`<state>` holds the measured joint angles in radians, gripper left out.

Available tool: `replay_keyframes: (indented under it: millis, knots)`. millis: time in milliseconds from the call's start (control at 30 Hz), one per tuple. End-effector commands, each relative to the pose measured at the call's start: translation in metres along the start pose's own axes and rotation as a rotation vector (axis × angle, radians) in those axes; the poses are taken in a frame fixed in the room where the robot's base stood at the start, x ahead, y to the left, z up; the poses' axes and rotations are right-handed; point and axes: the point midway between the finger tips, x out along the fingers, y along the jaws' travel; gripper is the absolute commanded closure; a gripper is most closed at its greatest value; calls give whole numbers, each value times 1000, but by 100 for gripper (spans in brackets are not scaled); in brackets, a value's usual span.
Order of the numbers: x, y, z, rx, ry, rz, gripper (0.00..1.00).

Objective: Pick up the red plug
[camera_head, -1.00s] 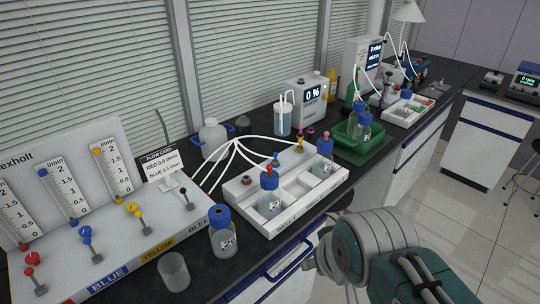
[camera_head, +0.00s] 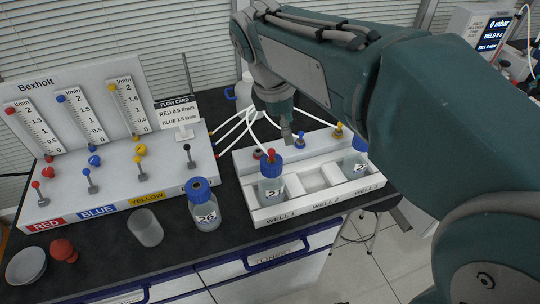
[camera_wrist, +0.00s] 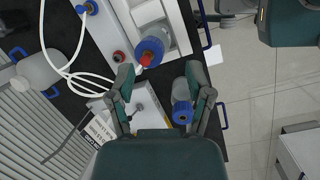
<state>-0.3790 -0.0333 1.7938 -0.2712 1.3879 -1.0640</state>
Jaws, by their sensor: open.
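A small red plug (camera_head: 271,155) stands upright in the blue cap of the bottle marked 21 (camera_head: 271,188), in the left well of the white tray. In the wrist view the red plug (camera_wrist: 145,60) shows near the left fingertip. In the head view my gripper (camera_head: 286,132) points down, behind bottle 21 in the picture. I cannot tell its height.
The white tray (camera_head: 320,203) also holds a second bottle (camera_head: 355,163) at right. The flow panel (camera_head: 110,185) with levers is at left. White tubes (camera_head: 228,122) run behind the tray.

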Motion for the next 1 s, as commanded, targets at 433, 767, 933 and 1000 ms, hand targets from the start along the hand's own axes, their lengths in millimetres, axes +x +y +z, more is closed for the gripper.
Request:
replay_keyframes:
  millis: [433, 767, 933, 1000]
  knots:
    - [2, 44, -74, -600, -167, -117, 34]
    - [46, 40, -64, -611, -167, -121, 34]
    - [59, 38, -65, -610, -169, -120, 34]
    - [67, 36, -65, -611, -169, -121, 34]
